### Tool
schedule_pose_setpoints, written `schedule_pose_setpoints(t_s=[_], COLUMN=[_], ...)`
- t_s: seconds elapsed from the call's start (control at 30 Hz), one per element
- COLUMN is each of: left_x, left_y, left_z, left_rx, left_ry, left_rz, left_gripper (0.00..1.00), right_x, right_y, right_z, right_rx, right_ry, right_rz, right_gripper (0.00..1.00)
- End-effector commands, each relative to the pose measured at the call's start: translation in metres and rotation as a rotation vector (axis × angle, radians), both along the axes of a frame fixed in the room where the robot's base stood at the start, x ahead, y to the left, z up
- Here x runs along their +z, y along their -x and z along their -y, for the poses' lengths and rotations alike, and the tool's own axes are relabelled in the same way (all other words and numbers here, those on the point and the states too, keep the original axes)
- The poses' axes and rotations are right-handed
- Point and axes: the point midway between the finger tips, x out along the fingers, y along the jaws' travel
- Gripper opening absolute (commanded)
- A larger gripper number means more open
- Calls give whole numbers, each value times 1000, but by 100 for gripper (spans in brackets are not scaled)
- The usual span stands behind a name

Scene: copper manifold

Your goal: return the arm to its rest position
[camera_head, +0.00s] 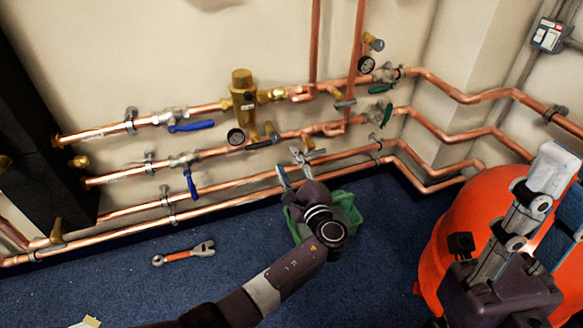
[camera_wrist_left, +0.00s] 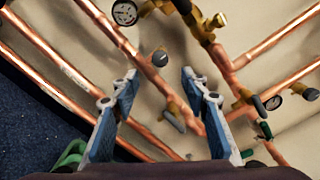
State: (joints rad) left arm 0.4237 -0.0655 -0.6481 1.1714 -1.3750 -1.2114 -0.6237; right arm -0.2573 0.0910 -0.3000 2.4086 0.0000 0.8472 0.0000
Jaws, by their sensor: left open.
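My left gripper (camera_head: 291,166) is raised in front of the copper pipe manifold (camera_head: 225,188), near its middle. Its two blue-padded fingers stand apart with nothing held between them. In the left wrist view the open fingers (camera_wrist_left: 159,76) point toward the pipes and valves, with wall and piping showing in the gap. I cannot tell whether a fingertip touches a pipe. My left arm reaches in from the bottom of the head view. My right gripper (camera_head: 560,195) is at the right edge, partly cut off, in front of an orange rounded object (camera_head: 480,205); its opening is unclear.
A green crate (camera_head: 345,205) stands on the blue carpet behind my left wrist, partly hidden. An orange-handled wrench (camera_head: 183,254) lies on the floor to the left. A black box (camera_head: 35,150) stands far left.

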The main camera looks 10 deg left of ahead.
Motion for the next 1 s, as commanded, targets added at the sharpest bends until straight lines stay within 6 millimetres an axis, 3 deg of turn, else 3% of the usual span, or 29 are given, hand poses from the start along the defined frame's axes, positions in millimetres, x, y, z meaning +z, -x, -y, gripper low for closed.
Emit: schedule_pose_setpoints(t_s=[0.2, 0.77, 0.87, 1.0], left_x=[0, -3, -15, -30], left_y=[15, 15, 13, 14], left_z=[10, 14, 27, 68], left_rx=[1, -19, -95, -291], left_ry=[0, 24, 119, 379], left_rz=[-1, -4, -13, -10], left_gripper=[42, 42, 42, 42], right_x=[0, 0, 0, -1], right_y=[0, 0, 0, 0], right_z=[0, 0, 0, 0], right_rx=[0, 0, 0, 0], right_ry=[0, 0, 0, -1], right_rz=[0, -1, -3, -9], right_gripper=[27, 27, 27, 27])
